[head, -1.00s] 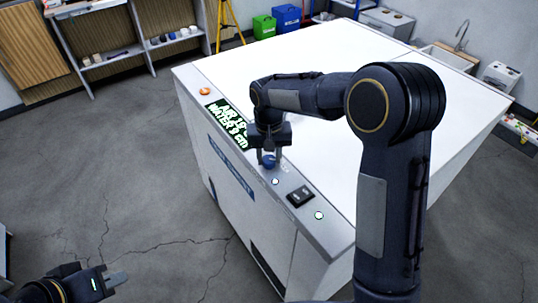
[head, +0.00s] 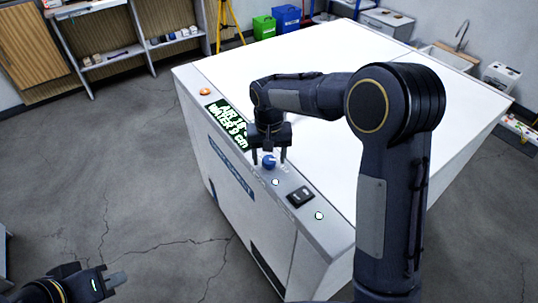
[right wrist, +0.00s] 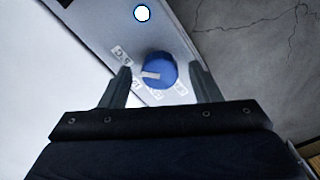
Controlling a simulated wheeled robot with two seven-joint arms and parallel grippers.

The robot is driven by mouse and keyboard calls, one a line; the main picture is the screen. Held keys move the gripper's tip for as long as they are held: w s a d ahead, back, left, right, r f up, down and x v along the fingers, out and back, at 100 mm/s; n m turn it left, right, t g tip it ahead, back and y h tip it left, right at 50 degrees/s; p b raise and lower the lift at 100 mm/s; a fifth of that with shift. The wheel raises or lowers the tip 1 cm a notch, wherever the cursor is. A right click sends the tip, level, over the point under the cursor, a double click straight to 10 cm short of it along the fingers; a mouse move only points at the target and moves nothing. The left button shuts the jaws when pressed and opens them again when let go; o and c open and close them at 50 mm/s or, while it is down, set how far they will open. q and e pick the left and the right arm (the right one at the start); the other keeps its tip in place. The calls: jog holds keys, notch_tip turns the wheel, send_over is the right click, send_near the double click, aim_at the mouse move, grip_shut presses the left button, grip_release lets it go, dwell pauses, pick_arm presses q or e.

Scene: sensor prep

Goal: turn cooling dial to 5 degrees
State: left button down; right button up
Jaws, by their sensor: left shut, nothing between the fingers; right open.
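The blue cooling dial (head: 269,162) sits on the front panel of a large white machine (head: 330,100). In the right wrist view the dial (right wrist: 158,71) has a pale pointer mark on its face, with small labels around it that I cannot read surely. My right gripper (head: 269,162) is open above the dial; its two fingers stand on either side, apart from it. A green display (head: 228,124) reads AIR 18 and WATER 9, partly blocked. My left gripper (head: 117,279) is shut and empty at the lower left, away from the machine.
Shelves (head: 120,55) stand at the back left. The floor left of the machine is clear.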

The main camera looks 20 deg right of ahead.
aim_at(269, 159)
notch_tip(269, 159, up, 8)
jog(key=shift+f, duration=0.1)
dwell(0.6)
